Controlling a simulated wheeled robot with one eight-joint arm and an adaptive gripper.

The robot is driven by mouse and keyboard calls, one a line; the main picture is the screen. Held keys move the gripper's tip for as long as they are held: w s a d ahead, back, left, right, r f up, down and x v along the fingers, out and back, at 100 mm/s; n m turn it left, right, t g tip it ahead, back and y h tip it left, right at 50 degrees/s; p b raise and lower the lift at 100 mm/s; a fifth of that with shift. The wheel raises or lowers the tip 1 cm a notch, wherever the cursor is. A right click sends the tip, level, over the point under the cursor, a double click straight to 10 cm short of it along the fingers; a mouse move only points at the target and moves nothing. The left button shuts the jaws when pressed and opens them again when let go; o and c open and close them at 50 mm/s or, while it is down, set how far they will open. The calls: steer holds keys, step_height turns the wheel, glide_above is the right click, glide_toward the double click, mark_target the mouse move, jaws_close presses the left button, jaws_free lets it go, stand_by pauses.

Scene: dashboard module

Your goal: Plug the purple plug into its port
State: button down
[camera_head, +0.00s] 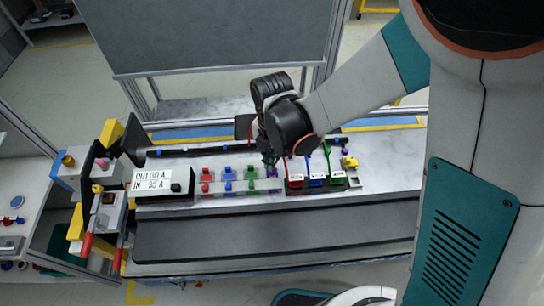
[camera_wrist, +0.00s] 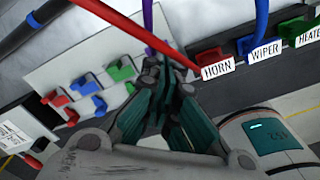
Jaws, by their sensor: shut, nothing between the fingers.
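My gripper (camera_head: 268,162) is low over the module in the head view, just above a small purple part (camera_head: 272,172) beside the green ports. In the wrist view its teal-sided fingers (camera_wrist: 165,75) are closed together with nothing visible held between them. A purple cable (camera_wrist: 148,18) comes down from the top edge to behind the fingertips. The plug at its end is hidden there, and I cannot tell whether it is seated in its port. The pale port panel (camera_wrist: 85,60) carries red, blue and green ports left of the fingers.
A white OUT/IN readout box (camera_head: 160,182) stands at the left. The dark strip (camera_head: 270,235) in front is clear.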

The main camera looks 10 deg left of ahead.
steer(key=shift+f+b, duration=0.45)
steer(key=shift+r, duration=0.1)
